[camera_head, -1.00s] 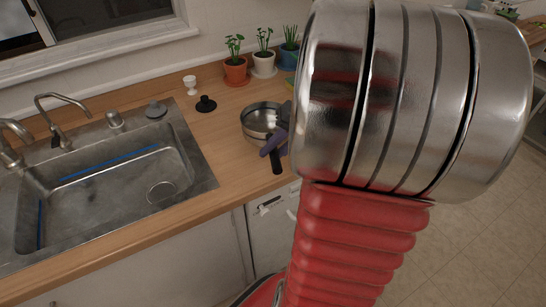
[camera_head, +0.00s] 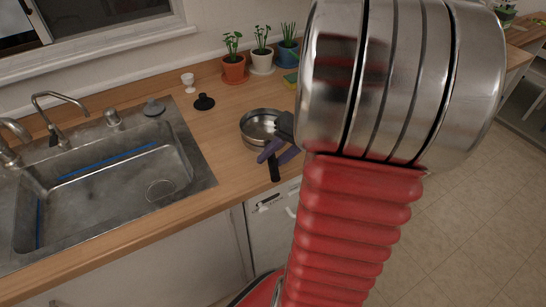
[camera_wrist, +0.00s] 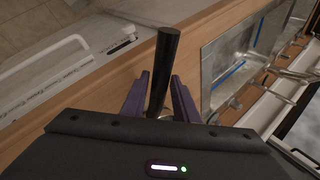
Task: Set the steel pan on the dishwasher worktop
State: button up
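The steel pan (camera_head: 259,121) stands upright on the wooden worktop (camera_head: 225,125), right of the sink and above the white dishwasher (camera_head: 271,225). Its black handle (camera_head: 274,171) points toward the front edge. My gripper (camera_head: 276,156) is at the handle with its purple fingers spread. In the wrist view my gripper (camera_wrist: 160,85) has one finger on each side of the black handle (camera_wrist: 165,65). The fingers look open; contact with the handle cannot be made out. The pan's bowl is hidden in the wrist view, and my arm covers the area right of the pan.
The steel sink (camera_head: 110,185) and faucet (camera_head: 50,115) are on the left. A white cup (camera_head: 188,82) and a black stopper (camera_head: 204,102) stand behind. Potted plants (camera_head: 234,68) and a sponge (camera_head: 290,79) are at the back. Bare worktop lies between sink and pan.

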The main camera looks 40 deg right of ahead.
jog(key=shift+o, duration=1.2)
jog(key=shift+r, duration=0.1)
jog(key=v, duration=1.2)
jog(key=a+r+n+h, duration=0.1)
jog(key=a+n+h, duration=0.3)
jog(key=a, duration=2.4)
jog(key=shift+w+a+r+n+h, duration=0.15)
jog(key=shift+w+n+h, duration=0.25)
jog(key=shift+n, duration=1.9)
